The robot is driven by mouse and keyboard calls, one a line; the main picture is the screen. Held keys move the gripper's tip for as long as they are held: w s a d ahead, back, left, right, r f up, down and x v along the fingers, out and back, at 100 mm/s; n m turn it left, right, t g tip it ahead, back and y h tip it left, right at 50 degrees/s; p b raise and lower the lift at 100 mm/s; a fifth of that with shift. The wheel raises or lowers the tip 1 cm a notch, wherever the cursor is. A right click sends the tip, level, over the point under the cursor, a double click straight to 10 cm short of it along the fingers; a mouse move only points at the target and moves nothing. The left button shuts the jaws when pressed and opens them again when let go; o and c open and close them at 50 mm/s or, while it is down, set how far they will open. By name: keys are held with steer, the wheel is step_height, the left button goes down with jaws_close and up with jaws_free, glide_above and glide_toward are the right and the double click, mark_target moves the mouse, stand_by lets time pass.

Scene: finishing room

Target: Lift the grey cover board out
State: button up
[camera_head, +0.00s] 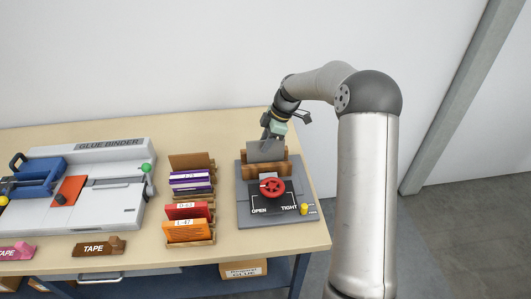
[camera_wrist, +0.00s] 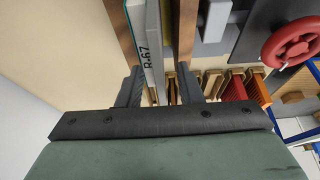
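The grey cover board (camera_head: 266,152) stands upright between the wooden jaws of a press at the right of the table. In the wrist view, pale and grey upright layers (camera_wrist: 150,45), one marked "R-67", show between two wooden bars; I cannot tell each layer apart. My gripper (camera_head: 270,136) is right above the board, pointing down. In the wrist view, its two fingers (camera_wrist: 158,78) stand apart on either side of the layers, with a visible gap at the right finger. The fingertips' contact with the board is unclear.
The press (camera_head: 244,210) has a red handwheel (camera_head: 271,188) marked OPEN and TIGHT and a yellow knob (camera_head: 304,208). A wooden rack (camera_head: 204,243) with purple, red and orange items stands left of it. A glue binder (camera_head: 110,160) fills the table's left.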

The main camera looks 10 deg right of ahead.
steer(key=shift+f, duration=0.2)
stand_by(0.3)
jaws_close()
